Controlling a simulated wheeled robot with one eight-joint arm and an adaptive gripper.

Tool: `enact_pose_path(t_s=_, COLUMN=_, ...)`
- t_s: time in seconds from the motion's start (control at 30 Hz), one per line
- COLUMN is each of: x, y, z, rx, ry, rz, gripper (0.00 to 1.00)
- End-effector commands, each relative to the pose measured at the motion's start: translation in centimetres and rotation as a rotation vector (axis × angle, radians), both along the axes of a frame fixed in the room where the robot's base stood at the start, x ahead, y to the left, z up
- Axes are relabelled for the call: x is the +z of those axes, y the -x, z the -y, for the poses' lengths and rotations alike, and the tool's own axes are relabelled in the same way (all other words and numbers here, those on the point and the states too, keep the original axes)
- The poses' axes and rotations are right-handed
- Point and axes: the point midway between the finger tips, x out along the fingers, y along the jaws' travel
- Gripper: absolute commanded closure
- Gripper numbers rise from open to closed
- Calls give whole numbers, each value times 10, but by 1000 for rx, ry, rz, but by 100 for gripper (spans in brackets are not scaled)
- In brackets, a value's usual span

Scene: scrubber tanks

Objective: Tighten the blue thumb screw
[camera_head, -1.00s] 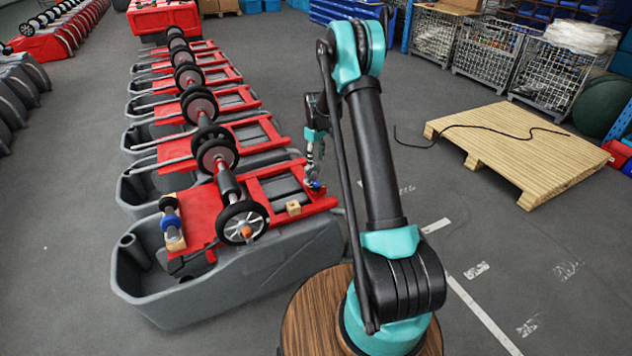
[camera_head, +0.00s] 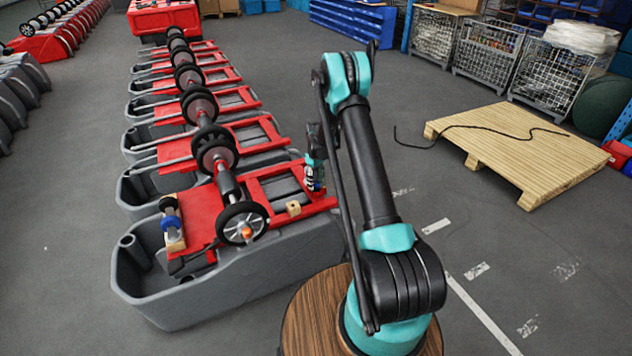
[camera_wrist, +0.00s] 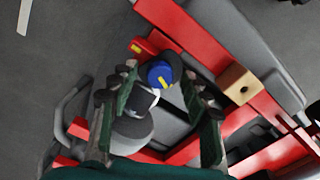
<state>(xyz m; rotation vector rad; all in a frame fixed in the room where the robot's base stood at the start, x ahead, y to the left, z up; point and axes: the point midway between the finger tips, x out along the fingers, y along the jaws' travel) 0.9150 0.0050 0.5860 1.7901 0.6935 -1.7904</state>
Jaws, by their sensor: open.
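The blue thumb screw (camera_wrist: 161,74) shows in the wrist view as a round blue cap with a yellow mark. A white and grey cylindrical part (camera_wrist: 135,118) lies just below it in the picture. My gripper (camera_wrist: 162,84) is open, with one finger on each side of the screw; I cannot tell whether either touches it. In the head view my gripper (camera_head: 314,178) points down over the right end of the nearest red frame (camera_head: 265,183). The screw is small there and hard to separate from the fingers.
A wooden block with a hole (camera_wrist: 237,84) sits on the red frame right of the fingers. A wheeled axle (camera_head: 228,185) and grey tank (camera_head: 205,300) are close by. Another blue-ringed part (camera_head: 170,223) stands at the frame's left. A wooden pallet (camera_head: 520,150) lies on the floor.

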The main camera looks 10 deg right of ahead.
Motion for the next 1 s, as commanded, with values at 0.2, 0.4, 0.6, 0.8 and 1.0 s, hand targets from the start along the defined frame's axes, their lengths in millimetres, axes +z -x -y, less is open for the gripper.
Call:
enact_pose_path(t_s=0.2, x=0, y=0, z=0, rx=0, ry=0, rz=0, gripper=71)
enact_pose_path(t_s=0.4, x=0, y=0, z=0, rx=0, ry=0, rz=0, gripper=96)
enact_pose_path(t_s=0.6, x=0, y=0, z=0, rx=-5, ry=0, rz=0, gripper=100)
enact_pose_path(t_s=0.8, x=0, y=0, z=0, rx=-54, ry=0, rz=0, gripper=100)
enact_pose_path(t_s=1.0, x=0, y=0, z=0, rx=-176, ry=0, rz=0, gripper=100)
